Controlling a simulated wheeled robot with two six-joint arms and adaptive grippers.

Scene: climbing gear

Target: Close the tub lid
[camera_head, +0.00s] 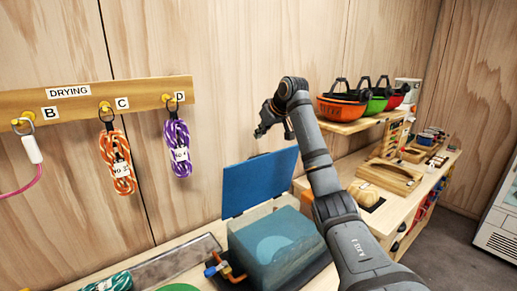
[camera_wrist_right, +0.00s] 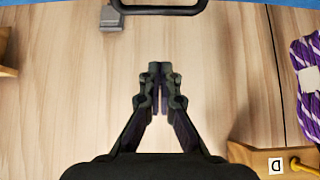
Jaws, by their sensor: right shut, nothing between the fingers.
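The tub (camera_head: 275,245) is a blue-grey see-through box at the bottom centre of the head view, with a pale round shape inside. Its blue lid (camera_head: 258,182) stands raised, leaning up at the tub's back edge near the wall, so the tub is open. My right gripper (camera_head: 262,131) is above the lid's top edge, apart from it, shut and empty. In the wrist view its fingertips (camera_wrist_right: 160,88) meet in front of the wooden wall. A blue strip, perhaps the lid, shows along that view's top edge. My left gripper is out of view.
A drying rail (camera_head: 60,108) with orange rope (camera_head: 117,160) and purple rope (camera_head: 178,148) hangs left. Helmets (camera_head: 342,105) sit on a shelf at right, close to my right arm. A blue-and-orange item (camera_head: 218,268) lies left of the tub. A dark loop (camera_wrist_right: 160,9) crosses the wrist view's top.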

